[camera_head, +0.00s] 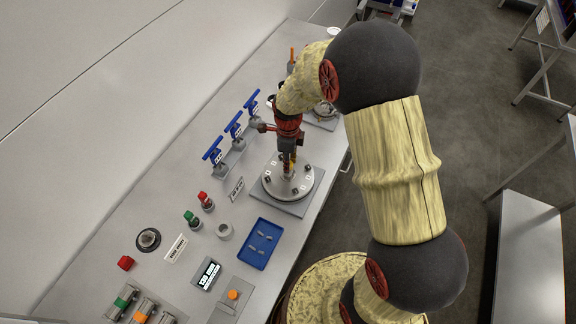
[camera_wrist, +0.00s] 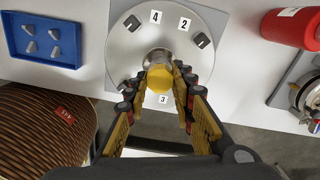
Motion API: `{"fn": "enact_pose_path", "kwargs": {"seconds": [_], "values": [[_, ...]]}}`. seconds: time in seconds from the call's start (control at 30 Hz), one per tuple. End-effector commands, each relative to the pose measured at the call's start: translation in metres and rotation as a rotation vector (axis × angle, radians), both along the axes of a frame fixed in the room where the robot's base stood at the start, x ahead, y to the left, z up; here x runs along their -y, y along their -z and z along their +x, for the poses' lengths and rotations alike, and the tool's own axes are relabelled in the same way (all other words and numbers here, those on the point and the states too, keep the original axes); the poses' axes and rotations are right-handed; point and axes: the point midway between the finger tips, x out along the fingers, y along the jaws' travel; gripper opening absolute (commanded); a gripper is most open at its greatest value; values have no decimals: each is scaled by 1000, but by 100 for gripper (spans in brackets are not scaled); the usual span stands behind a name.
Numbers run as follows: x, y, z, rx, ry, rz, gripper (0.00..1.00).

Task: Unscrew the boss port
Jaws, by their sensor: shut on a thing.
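The boss port (camera_wrist: 160,78) has a yellow six-sided head on a metal stem, at the middle of a round grey flange (camera_wrist: 125,45) in the wrist view. The flange carries number labels and several dark clamps near its rim. In the head view the flange (camera_head: 275,187) lies on a square grey plate on the bench. My gripper (camera_wrist: 157,72) points down over the flange with a finger on each side of the yellow head, shut on it. In the head view my gripper (camera_head: 288,163) hides most of the boss port.
A blue tray (camera_head: 261,243) with several small grey pieces is in front of the flange. Blue-handled valves (camera_head: 233,127) stand behind it to the left. A red cylinder (camera_wrist: 292,27) is right in the wrist view. Red (camera_head: 206,200) and green (camera_head: 192,220) knobs stand on the bench.

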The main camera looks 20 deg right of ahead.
Motion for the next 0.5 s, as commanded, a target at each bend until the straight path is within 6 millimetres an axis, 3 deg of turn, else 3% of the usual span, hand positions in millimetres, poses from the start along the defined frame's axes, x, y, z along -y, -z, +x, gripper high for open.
{"fn": "enact_pose_path", "kwargs": {"seconds": [0.33,0.5], "values": [[0,1,-3,-7,-6,0,0],[0,2,-3,-8,-152,1,0]]}}
